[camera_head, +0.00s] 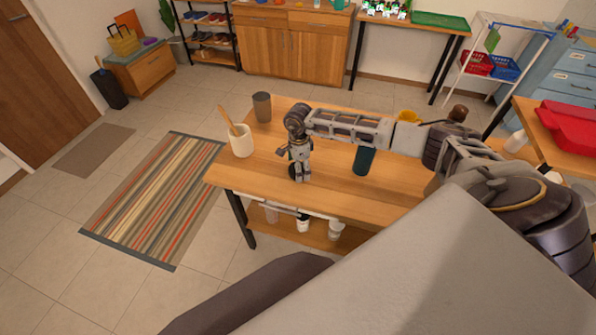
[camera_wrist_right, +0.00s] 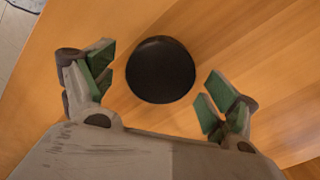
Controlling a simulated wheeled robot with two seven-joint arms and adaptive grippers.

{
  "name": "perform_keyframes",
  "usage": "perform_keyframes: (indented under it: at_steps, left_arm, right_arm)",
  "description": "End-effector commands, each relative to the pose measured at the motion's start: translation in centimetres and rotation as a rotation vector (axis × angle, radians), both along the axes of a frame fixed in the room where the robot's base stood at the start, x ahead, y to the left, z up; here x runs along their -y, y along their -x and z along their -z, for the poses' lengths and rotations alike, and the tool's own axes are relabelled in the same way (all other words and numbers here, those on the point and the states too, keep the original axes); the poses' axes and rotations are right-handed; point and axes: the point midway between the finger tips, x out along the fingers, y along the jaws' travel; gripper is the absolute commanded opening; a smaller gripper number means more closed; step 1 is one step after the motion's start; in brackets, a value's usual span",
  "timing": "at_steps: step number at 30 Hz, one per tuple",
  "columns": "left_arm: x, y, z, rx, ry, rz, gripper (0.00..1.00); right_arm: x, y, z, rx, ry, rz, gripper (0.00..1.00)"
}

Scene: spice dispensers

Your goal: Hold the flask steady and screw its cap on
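A dark teal cylinder (camera_head: 363,161), which looks like the flask, stands upright on the wooden table; my right arm hides its top. My right gripper (camera_head: 299,177) points down over the table to the left of it. In the right wrist view, a round black cap (camera_wrist_right: 160,70) lies below and between the spread fingers of the right gripper (camera_wrist_right: 157,92), with a gap on both sides. The fingers have green pads and hold nothing. In the head view the cap is not clearly visible beneath the gripper. My left gripper is not in view.
A white pot (camera_head: 241,146) with a wooden utensil and a brown-grey cup (camera_head: 262,108) stand at the table's left. A yellow object (camera_head: 408,116) shows behind my right arm. Several containers sit on the shelf below the wooden table (camera_head: 330,200). The table's front left is bare.

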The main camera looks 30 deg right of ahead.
Motion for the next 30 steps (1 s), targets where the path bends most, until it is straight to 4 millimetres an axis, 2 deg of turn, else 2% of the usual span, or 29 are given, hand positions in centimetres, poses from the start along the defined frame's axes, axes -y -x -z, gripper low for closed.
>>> perform_keyframes:
  at_steps: [1, 9, 20, 26, 30]
  left_arm:
    - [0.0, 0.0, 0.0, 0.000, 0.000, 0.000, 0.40]
    - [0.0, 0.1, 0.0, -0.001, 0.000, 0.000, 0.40]
    - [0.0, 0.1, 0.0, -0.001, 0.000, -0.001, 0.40]
    - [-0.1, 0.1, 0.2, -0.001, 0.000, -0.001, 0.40]
    - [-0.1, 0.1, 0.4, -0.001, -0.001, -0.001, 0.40]
  right_arm:
    - [0.0, 0.0, 0.0, 0.000, 0.000, 0.000, 0.77]
    - [0.0, 0.0, 0.0, 0.000, 0.000, 0.000, 0.45]
    - [0.0, 0.0, -0.3, 0.001, 0.000, 0.000, 0.45]
    - [0.0, -0.1, -1.8, 0.002, 0.000, 0.000, 0.45]
    - [0.1, -0.1, -3.6, 0.003, 0.001, 0.000, 0.45]
